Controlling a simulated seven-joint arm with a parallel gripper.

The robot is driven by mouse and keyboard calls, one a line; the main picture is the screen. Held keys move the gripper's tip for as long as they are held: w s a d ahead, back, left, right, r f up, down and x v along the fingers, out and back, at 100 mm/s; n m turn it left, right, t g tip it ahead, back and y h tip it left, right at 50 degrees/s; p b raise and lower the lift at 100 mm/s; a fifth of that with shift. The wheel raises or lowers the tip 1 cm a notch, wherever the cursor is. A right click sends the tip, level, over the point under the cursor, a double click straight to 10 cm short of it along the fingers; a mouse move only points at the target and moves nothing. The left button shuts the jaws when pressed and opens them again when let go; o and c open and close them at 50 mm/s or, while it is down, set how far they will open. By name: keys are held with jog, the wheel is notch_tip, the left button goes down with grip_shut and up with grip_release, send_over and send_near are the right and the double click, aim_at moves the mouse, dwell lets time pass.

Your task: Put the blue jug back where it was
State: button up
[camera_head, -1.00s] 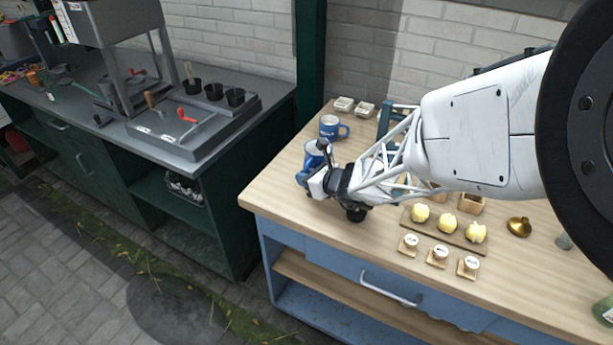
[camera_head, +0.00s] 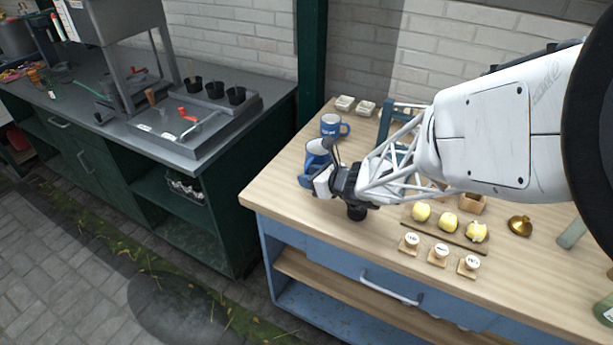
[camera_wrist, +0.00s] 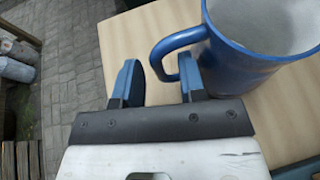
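A blue jug (camera_head: 317,149) with a pale inside stands upright near the left end of the wooden counter, partly hidden by my gripper (camera_head: 313,176). In the wrist view the jug (camera_wrist: 240,70) is at the upper right, and its blue handle (camera_wrist: 178,42) reaches left toward my gripper (camera_wrist: 158,84). The two blue fingers are apart, with the handle's end between or just beyond their tips. I cannot tell whether either finger touches it. A second blue vessel (camera_head: 331,126), with pale lettering and a handle on its right, stands just behind.
Two small pale dishes (camera_head: 355,105) sit at the back. Yellow items on a tray (camera_head: 462,239), small labelled blocks (camera_head: 438,256) and a brass piece (camera_head: 520,227) lie to the right. The counter's left edge is close to the jug. A green bench (camera_head: 225,150) stands further left across a gap.

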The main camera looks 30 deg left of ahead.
jog(key=v, duration=1)
jog(key=shift+d+r, duration=0.15)
jog(key=shift+d, duration=0.05)
dwell(0.6)
jog(key=s+d+r+n+h, duration=0.4)
jog(key=s+d+r+n, duration=0.1)
jog(key=d, duration=0.8)
jog(key=s+d+r+n+h, duration=0.5)
jog(key=s+d+n, duration=0.3)
jog(key=d, duration=0.5)
jog(key=s+d+r+n+h, duration=0.4)
jog(key=s+d+r+n, duration=0.2)
jog(key=d, duration=0.8)
jog(key=shift+s+n+h, duration=0.3)
jog(key=shift+s+n, duration=0.2)
jog(key=shift+s, duration=0.6)
